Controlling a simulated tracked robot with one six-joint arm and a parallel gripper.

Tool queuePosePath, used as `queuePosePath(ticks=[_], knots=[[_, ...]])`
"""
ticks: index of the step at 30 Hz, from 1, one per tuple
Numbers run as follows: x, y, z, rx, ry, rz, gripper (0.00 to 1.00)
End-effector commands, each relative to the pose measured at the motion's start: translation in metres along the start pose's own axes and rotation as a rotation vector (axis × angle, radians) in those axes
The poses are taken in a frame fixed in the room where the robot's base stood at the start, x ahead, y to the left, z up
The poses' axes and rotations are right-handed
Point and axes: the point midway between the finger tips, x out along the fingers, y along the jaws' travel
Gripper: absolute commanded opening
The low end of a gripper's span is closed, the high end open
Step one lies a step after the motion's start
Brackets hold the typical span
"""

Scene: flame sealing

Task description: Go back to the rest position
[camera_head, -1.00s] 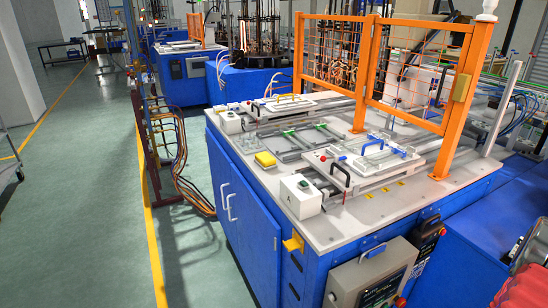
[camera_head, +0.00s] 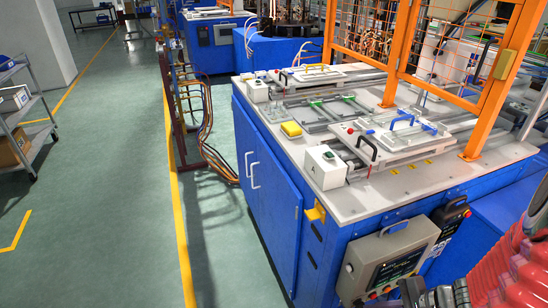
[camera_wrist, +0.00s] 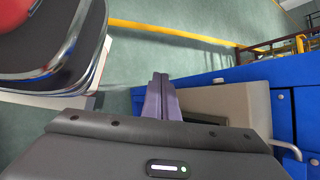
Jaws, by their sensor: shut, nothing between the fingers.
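My gripper (camera_wrist: 160,88) shows in the wrist view as two narrow purple-grey fingers pressed together, with nothing between them. It is in front of the side of the blue machine cabinet, beside the beige control box (camera_wrist: 215,105). In the head view, my arm with its red ribbed sleeve enters at the bottom right corner, and dark parts of it show at the bottom edge. The fingertips are not clear there. The blue workstation (camera_head: 268,185) stands in the middle with its white top. The control box (camera_head: 390,262) with a screen hangs on its front side.
An orange mesh guard (camera_head: 400,50) stands on the workstation top. A shelf trolley (camera_head: 25,120) is at the left. In the wrist view, a black and red seat-like object (camera_wrist: 50,45) is close at the upper left. The green floor (camera_head: 100,220) at the left is clear.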

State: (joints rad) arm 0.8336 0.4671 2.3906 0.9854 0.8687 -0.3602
Motion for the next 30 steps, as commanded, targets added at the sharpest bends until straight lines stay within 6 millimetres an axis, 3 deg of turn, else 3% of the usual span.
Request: queuePosePath(ticks=[12,30], knots=[[-0.037,-0.010,0.060,-0.314,0.040,0.251,0.00],[-0.096,-0.031,0.121,-0.766,0.232,0.514,0.00]])
